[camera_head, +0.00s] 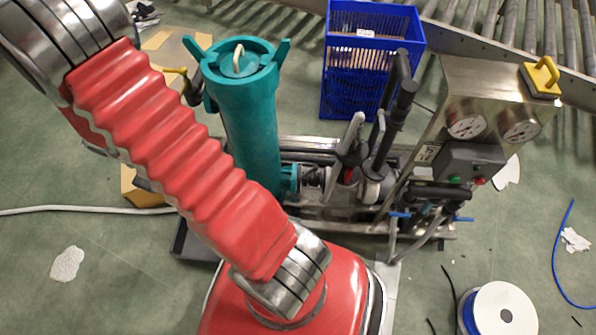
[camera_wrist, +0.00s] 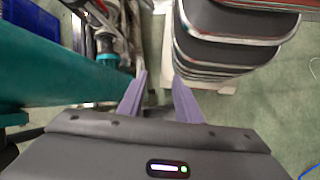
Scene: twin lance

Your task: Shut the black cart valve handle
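The metal cart (camera_head: 310,212) stands mid-picture in the head view and carries a teal cylinder (camera_head: 250,125), a pump and a gauge panel (camera_head: 455,100). Upright black parts (camera_head: 393,112) rise between cylinder and panel; I cannot tell which black part is the valve handle, or its position. In the wrist view my gripper (camera_wrist: 158,88) is open, with two purple fingers apart and nothing seen between them. The teal cylinder (camera_wrist: 60,75) is left of the fingers, and a teal fitting (camera_wrist: 107,64) lies beyond the left fingertip. The gripper does not show in the head view.
A blue crate (camera_head: 372,25) stands behind the cart, near a roller conveyor (camera_head: 490,25). A yellow handle (camera_head: 177,71) is left of the cylinder; blue handles (camera_head: 400,215) are below the panel. A white spool (camera_head: 503,312) and blue cable (camera_head: 556,262) lie at right.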

